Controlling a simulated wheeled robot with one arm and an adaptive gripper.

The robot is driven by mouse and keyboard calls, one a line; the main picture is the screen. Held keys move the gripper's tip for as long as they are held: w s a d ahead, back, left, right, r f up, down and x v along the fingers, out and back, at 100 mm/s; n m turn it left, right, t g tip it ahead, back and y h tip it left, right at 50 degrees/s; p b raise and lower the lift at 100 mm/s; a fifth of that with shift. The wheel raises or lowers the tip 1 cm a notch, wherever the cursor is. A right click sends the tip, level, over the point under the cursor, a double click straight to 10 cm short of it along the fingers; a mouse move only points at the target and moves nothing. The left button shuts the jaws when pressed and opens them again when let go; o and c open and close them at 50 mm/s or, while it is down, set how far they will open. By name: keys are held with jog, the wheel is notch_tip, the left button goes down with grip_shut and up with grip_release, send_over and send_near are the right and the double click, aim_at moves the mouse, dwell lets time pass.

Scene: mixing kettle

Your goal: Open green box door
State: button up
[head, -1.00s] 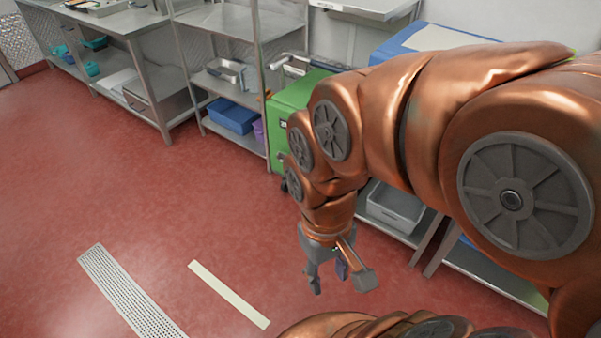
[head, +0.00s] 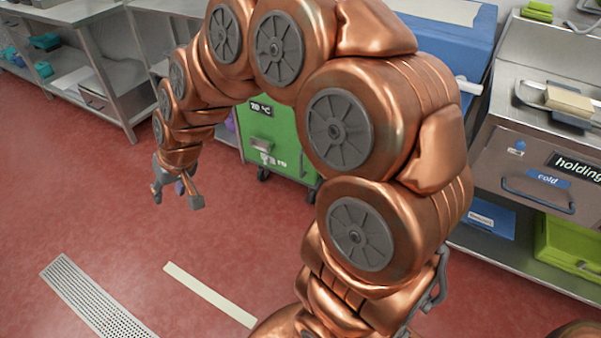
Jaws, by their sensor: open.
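The green box (head: 285,140) stands on casters on the red floor, behind my arm. Its front shows a small dark display and a light handle or latch (head: 268,159) lower down. The door looks shut. My arm covers the box's top and part of its right side. My gripper (head: 174,199) hangs over the floor to the left of the box and in front of it, pointing down. Its fingers are apart and hold nothing. It does not touch the box.
A blue unit (head: 455,45) stands behind my arm. At the right is a steel counter with a drawer (head: 535,170) and a lime-green bin (head: 570,248) below. Steel tables (head: 85,15) line the back left. The red floor at left is open.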

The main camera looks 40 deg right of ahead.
jog(key=w+d+f+m+t+b, duration=0.2)
jog(key=w+f+b, duration=0.2)
jog(key=w+f, duration=0.5)
jog(key=w+d+f+m+t+h+b, duration=0.45)
jog(key=w+d+f+b, duration=0.35)
jog(key=w+d+f, duration=0.8)
jog(key=m+g+h+b, duration=0.3)
jog(key=m+h+b, duration=0.2)
jog(key=h+b, duration=0.95)
send_over(301, 176)
jog(key=shift+w+d+f, duration=0.1)
jog(key=shift+f, duration=3.4)
jog(key=shift+w+d+f, duration=0.1)
jog(key=shift+f, duration=3.35)
jog(key=shift+w+d+f, duration=0.1)
jog(key=shift+f, duration=3.4)
jog(key=shift+c, duration=0.3)
